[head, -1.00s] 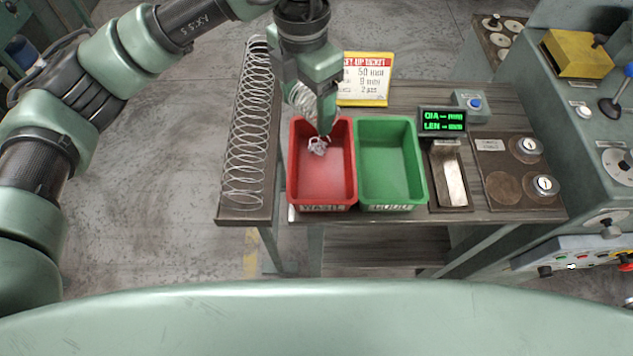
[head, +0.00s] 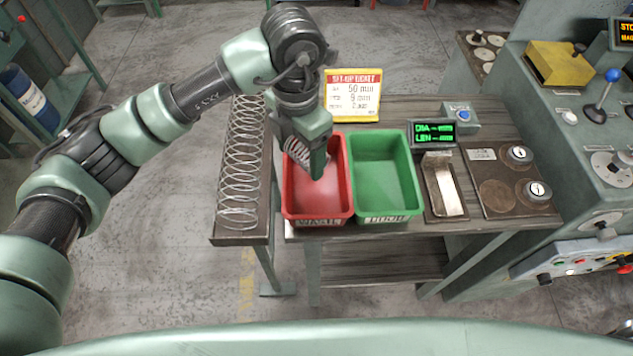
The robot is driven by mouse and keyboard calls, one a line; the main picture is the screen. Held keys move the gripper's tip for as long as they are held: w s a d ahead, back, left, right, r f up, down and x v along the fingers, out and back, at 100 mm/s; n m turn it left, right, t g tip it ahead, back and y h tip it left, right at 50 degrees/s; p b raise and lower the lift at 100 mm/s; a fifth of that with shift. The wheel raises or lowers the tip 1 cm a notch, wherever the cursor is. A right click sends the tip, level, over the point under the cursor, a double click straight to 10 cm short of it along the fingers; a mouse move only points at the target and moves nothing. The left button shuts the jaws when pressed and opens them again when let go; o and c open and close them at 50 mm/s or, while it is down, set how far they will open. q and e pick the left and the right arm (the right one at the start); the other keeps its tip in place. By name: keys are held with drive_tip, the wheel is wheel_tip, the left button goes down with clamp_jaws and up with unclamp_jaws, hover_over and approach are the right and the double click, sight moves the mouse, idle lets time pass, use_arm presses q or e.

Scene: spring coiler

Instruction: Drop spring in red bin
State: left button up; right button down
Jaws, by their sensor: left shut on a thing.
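The red bin (head: 290,205), labelled as waste, stands on the table's front left part. My left gripper (head: 309,163) points down over its left-middle part, shut on a small wire spring (head: 297,151). The coils show at the left side of the fingers, and part of the spring is hidden behind them. The fingertips look inside the bin's outline; I cannot tell their height above its floor. The visible bin floor is bare. My right gripper is not in view.
A green bin (head: 417,205) stands right beside the red one. A long coil (head: 240,170) lies on the narrow board at left. A set-up ticket (head: 353,97) stands behind the bins. A display (head: 433,132), a metal trough (head: 447,190) and the machine (head: 580,125) are to the right.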

use_arm(q)
drive_tip(key=o, duration=1.5)
drive_tip(key=shift+c, duration=0.2)
wheel_tip(320, 180, up, 6)
drive_tip(key=shift+r+b, duration=0.25)
drive_tip(key=shift+b, duration=0.65)
drive_tip(key=shift+r, duration=0.7)
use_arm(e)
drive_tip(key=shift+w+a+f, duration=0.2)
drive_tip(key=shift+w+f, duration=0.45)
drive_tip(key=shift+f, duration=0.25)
use_arm(q)
drive_tip(key=shift+s+f, duration=0.1)
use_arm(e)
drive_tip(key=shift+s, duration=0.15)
